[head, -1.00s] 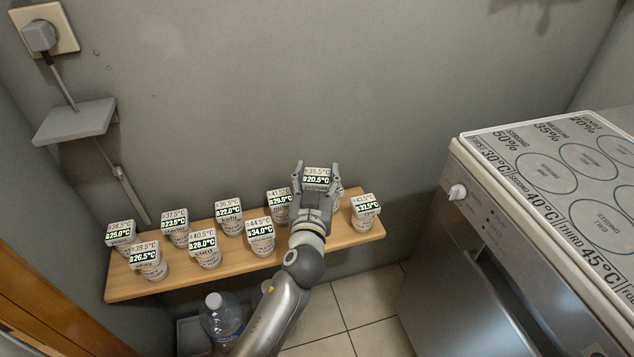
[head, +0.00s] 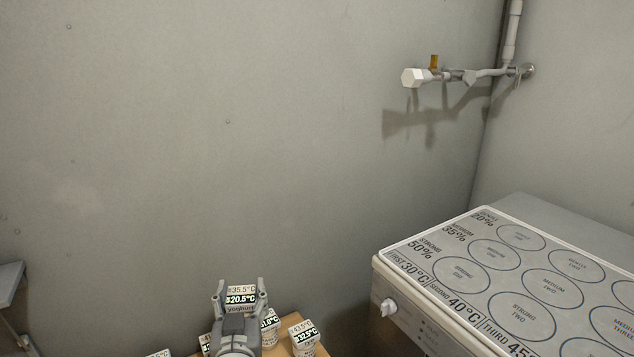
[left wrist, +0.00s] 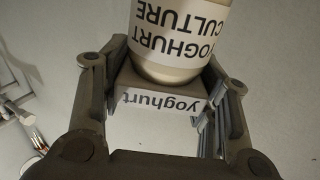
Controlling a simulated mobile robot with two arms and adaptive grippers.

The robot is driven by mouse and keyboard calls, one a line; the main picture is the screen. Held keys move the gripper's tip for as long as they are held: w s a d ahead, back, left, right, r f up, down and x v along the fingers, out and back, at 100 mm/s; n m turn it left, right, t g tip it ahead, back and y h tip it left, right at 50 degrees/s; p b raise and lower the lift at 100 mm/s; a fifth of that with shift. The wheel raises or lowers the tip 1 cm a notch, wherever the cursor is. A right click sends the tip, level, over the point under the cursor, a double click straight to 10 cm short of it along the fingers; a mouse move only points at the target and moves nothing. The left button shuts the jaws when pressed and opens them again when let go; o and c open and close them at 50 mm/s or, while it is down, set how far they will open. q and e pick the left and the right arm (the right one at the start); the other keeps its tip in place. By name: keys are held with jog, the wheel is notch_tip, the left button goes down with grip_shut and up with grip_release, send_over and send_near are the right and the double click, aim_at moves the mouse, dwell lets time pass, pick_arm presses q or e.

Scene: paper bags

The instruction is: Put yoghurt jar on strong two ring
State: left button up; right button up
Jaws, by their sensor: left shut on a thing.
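My left gripper (head: 240,302) is shut on the yoghurt jar (head: 240,293), which carries a display reading 35.5°C and 20.5°C and a "yoghurt" label. In the left wrist view the jar (left wrist: 178,40) sits between the fingers, with "yoghurt culture" printed on its body. The jar is held near the shelf jars, low in the head view. The strong two ring (head: 522,318) is a printed circle on the white top of the appliance at the right; it is empty. My right gripper is not in view.
Other labelled jars (head: 304,336) stand on the wooden shelf (head: 285,308) at the bottom. The appliance top (head: 487,222) has several more empty rings. A pipe with a valve (head: 440,75) runs along the wall at the upper right. A grey wall box (head: 10,280) is at the left edge.

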pick_arm(q)
jog(key=s+a+m+h+p, duration=0.1)
jog(key=s+m+h, duration=0.15)
jog(key=s, duration=1.15)
jog(key=s+r+p, duration=0.7)
jog(key=r+p, duration=0.5)
jog(key=p, duration=0.3)
jog(key=shift+r+h, duration=0.25)
jog(key=shift+h, duration=0.2)
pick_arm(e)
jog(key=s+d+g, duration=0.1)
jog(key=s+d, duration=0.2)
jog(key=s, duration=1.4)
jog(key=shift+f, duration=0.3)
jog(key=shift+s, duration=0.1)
